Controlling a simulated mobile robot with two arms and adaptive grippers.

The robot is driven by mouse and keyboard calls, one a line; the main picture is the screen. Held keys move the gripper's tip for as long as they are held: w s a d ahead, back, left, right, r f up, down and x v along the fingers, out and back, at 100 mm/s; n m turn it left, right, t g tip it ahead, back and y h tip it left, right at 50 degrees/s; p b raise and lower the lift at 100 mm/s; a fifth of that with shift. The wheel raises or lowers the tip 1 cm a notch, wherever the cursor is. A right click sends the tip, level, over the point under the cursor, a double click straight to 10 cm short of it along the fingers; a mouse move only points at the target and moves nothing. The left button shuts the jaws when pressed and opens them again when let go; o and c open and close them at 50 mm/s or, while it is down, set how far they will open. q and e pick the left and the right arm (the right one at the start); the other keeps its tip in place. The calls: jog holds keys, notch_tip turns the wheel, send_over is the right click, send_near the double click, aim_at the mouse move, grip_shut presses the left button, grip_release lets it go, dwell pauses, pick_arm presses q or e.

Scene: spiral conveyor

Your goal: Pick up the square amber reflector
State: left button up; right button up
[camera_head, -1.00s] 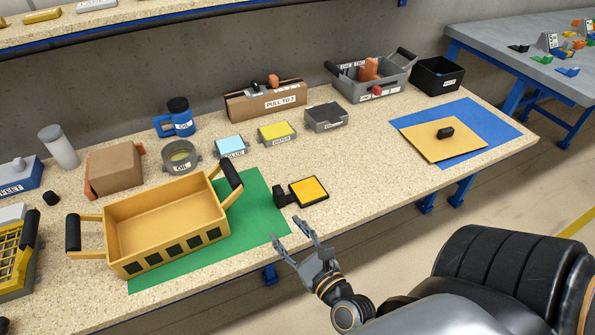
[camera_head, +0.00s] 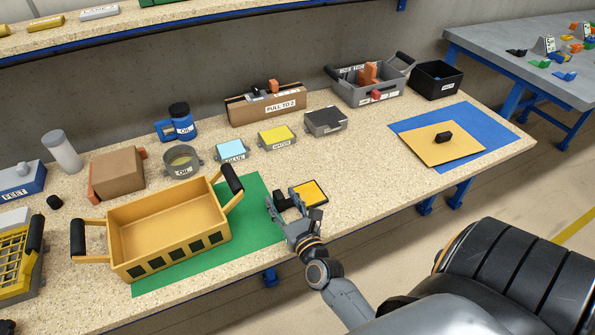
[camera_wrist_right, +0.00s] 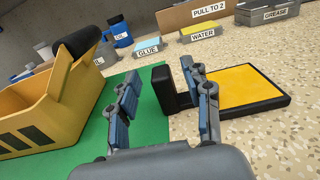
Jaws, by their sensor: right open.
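The square amber reflector (camera_head: 313,192) lies flat on the workbench, its amber face in a black frame with a black block at its left end. The right wrist view shows the amber face (camera_wrist_right: 235,87) and the upright black block (camera_wrist_right: 172,86). My right gripper (camera_head: 283,199) is open and empty, low at the reflector's left end. In the wrist view its fingers (camera_wrist_right: 160,105) stand apart, with the black block seen between them, close to the right finger. I cannot tell whether they touch. My left gripper is not in view.
A yellow crate (camera_head: 178,256) with black handles stands left on a green mat (camera_head: 262,222). Behind are labelled glue (camera_head: 231,148), water (camera_head: 276,137) and grease (camera_head: 325,120) containers. A blue mat (camera_head: 490,128) with a yellow plate lies right. Bench surface (camera_head: 365,165) between is clear.

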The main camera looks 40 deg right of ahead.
jog(key=x, duration=0.3)
jog(key=shift+s, duration=0.1)
grip_shut()
